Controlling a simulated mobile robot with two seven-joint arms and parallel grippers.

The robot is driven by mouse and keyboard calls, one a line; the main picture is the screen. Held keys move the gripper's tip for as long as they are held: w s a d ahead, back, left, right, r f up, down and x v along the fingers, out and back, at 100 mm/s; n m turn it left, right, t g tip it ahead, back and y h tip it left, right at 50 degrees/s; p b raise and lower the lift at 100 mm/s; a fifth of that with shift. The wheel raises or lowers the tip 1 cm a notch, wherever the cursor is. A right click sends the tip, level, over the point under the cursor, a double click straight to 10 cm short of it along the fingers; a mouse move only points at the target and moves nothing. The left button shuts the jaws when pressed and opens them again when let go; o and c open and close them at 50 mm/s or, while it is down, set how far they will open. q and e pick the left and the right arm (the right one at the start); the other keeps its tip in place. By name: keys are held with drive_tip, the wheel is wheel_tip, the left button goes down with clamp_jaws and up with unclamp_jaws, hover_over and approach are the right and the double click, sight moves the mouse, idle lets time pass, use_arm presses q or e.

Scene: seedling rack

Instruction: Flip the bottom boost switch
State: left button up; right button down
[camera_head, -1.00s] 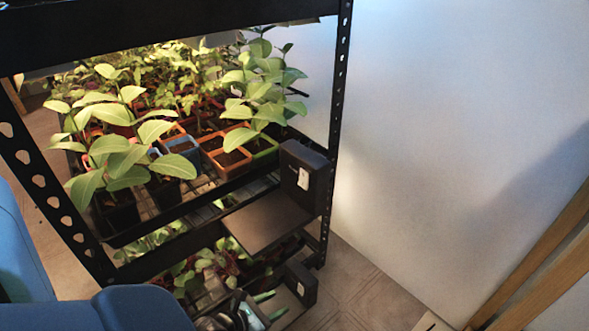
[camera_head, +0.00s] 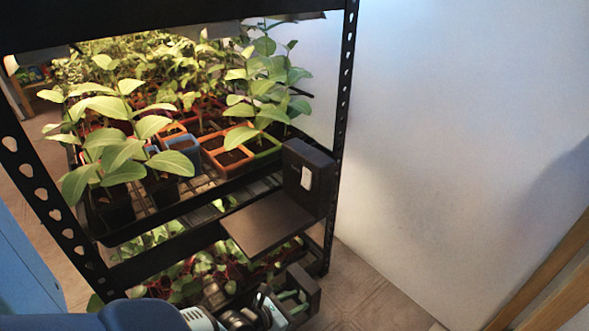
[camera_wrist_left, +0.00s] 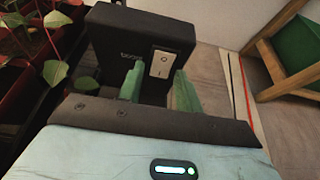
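The bottom boost switch (camera_wrist_left: 161,64) is a pale rocker on the front of a black box (camera_wrist_left: 112,40) with partly readable lettering, in the left wrist view. My left gripper (camera_wrist_left: 158,88) is open, with one green finger on each side of the lower part of the switch in this view. I cannot tell whether either finger touches it. In the head view my left gripper (camera_head: 294,301) is in front of the lower box (camera_head: 302,279), and its switch is hidden there. My right gripper is in neither view.
An upper black box (camera_head: 316,160) with a similar white switch (camera_head: 306,178) stands above, beside a dark flat panel (camera_head: 262,225). The black rack (camera_head: 343,130) holds potted seedlings (camera_head: 115,150). A pale wall (camera_head: 450,120) and open floor lie to the right.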

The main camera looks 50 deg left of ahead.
use_arm(q)
clamp_jaws()
drive_tip(key=shift+f+b, duration=0.3)
drive_tip(key=shift+b, duration=0.35)
drive_tip(key=shift+f+t+b, duration=0.15)
drive_tip(key=shift+t+b, duration=0.35)
drive_tip(key=shift+b, duration=0.5)
drive_tip(key=shift+t+b, duration=0.3)
drive_tip(key=shift+b, duration=0.2)
drive_tip(key=shift+t, duration=0.4)
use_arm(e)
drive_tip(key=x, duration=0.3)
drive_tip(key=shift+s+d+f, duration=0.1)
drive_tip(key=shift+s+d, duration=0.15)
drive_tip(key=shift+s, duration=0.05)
use_arm(q)
drive_tip(key=shift+t, duration=0.3)
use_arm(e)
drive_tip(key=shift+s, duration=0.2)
use_arm(q)
drive_tip(key=shift+o, duration=1.3)
unclamp_jaws()
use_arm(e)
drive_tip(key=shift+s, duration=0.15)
